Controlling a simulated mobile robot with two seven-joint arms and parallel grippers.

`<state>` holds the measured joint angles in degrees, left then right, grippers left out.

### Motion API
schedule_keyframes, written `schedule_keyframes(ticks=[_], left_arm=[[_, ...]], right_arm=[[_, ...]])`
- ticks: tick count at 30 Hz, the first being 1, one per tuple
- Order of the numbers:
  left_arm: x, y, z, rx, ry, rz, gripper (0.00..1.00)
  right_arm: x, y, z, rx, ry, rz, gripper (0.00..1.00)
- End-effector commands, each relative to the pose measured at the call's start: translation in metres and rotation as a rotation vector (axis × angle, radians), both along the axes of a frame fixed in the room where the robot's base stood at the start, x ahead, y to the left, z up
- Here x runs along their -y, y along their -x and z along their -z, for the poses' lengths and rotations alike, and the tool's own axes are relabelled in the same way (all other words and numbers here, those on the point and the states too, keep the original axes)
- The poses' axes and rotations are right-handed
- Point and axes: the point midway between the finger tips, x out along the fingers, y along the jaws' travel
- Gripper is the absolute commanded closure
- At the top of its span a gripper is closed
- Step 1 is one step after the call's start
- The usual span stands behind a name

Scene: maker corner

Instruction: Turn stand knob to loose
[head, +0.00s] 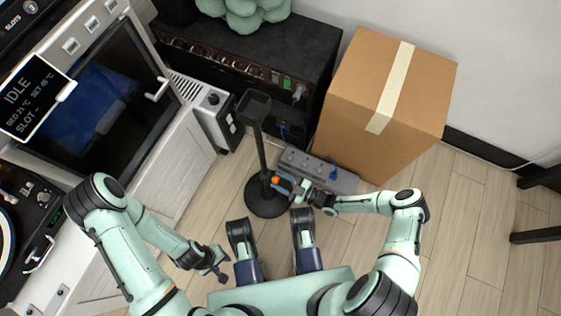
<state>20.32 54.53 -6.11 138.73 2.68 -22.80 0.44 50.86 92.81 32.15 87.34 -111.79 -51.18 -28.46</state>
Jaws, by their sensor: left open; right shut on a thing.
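A black stand (262,150) with a round base (266,206) and a small tray-like top (254,106) stands upright on the floor ahead of me. An orange knob (275,180) sticks out low on the right side of its pole. My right gripper (281,183) reaches in from the right and is shut on the knob; its fingers partly cover it. The knob's loose or tight setting cannot be read. My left gripper (219,265) hangs at the lower left, open and empty, well apart from the stand.
A cardboard box (348,110) stands right of the stand, with a grey power strip (335,178) on the floor before it. A black cabinet (300,50) is behind. A white machine (110,110) with a dark door and display fills the left. Floor (460,230) at right is mostly clear.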

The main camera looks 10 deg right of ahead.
Motion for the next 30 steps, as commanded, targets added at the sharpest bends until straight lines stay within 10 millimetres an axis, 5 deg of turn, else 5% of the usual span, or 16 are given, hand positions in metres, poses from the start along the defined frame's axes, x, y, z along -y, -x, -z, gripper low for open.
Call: schedule_keyframes(ticks=[30], left_arm=[[0.0011, -0.0092, -0.0036, 0.031, -0.002, 0.004, 0.57]], right_arm=[[0.0003, 0.001, 0.0009, 0.465, 0.34, -0.001, 0.9]])
